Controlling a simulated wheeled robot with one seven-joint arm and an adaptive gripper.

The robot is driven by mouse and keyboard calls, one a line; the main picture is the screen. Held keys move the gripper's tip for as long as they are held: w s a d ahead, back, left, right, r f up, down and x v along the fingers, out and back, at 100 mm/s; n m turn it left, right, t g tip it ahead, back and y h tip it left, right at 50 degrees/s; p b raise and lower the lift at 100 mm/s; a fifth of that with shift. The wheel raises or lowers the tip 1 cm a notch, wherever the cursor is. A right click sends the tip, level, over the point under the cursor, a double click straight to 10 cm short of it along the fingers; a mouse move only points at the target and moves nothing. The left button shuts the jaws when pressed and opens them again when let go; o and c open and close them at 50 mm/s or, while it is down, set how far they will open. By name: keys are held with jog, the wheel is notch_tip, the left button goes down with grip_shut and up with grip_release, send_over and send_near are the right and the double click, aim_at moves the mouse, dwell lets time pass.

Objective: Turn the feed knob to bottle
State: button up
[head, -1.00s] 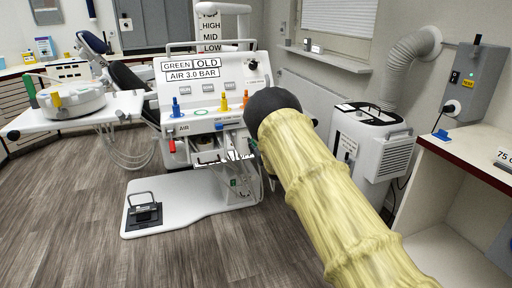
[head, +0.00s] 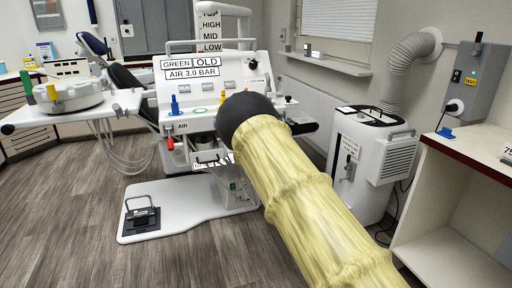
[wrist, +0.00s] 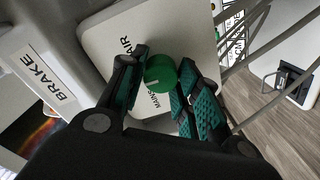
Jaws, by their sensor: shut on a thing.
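My gripper (wrist: 162,66) is shut on this knob, with one dark, green-padded finger on each side. Lettering beside the knob reads "MAINS", partly covered by the fingers, and "AIR" stands further up. A "BOTTLE" label is not readable here. In the head view, my arm covers part of the white console (head: 205,97), and my gripper and the knob are hidden behind it.
A "BRAKE" label (wrist: 47,77) is on a white part left of the panel. Thin hoses (wrist: 262,60) run close to my right finger. A black foot pedal (head: 141,217) rests on the console's base. A white ventilated unit (head: 370,160) stands right of my arm.

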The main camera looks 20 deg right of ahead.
jog(key=shift+a+n, duration=0.1)
jog(key=shift+n, duration=0.2)
dwell(0.4)
jog(key=o, duration=1)
jog(key=shift+s, duration=0.1)
jog(key=s, duration=1.1)
jog(key=shift+s+d+r, duration=0.15)
jog(key=shift+s+d, duration=0.2)
jog(key=shift+s, duration=0.05)
